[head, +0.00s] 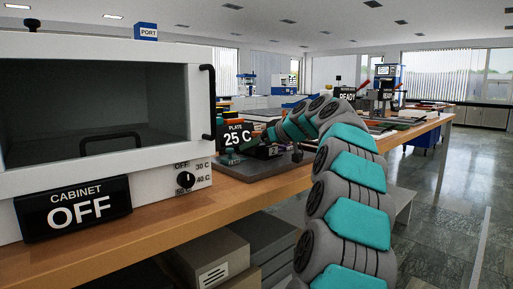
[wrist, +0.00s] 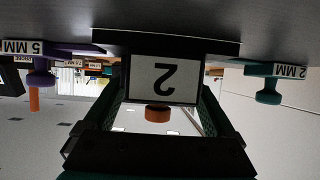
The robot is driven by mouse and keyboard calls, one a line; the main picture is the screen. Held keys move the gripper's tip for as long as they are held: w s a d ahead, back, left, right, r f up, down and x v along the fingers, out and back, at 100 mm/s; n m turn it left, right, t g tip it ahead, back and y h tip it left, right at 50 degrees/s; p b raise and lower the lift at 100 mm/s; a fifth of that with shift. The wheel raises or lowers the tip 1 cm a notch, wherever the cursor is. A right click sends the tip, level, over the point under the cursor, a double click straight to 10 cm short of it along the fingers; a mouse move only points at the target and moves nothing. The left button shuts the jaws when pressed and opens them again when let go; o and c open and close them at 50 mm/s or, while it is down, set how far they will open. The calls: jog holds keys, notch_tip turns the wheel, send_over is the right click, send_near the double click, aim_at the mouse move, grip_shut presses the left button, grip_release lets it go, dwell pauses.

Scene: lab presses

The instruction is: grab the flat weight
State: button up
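The wrist view is upside down, with the bench surface at its top. A white label marked "2" (wrist: 163,80) fronts a piece that meets a wide dark flat slab (wrist: 165,40). I cannot tell for sure whether this is the flat weight. My gripper (wrist: 162,105) has its two dark green-edged fingers spread on either side of the label, and no grip shows. An orange round part (wrist: 158,114) shows between the fingers beyond the label. In the head view my gripper (head: 262,150) is low over the bench, by the plate reading 25 C; its fingertips are hard to make out.
The "PLATE 25 C" sign (head: 237,135) stands beside my gripper. A white cabinet marked OFF (head: 105,185) fills the left. In the wrist view, a purple "5 MM" piece (wrist: 40,75) and a teal "2 MM" piece (wrist: 268,90) flank the fingers. Open floor (head: 440,210) lies right.

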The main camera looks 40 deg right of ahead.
grip_shut()
dwell(0.5)
jog(key=shift+r, duration=0.15)
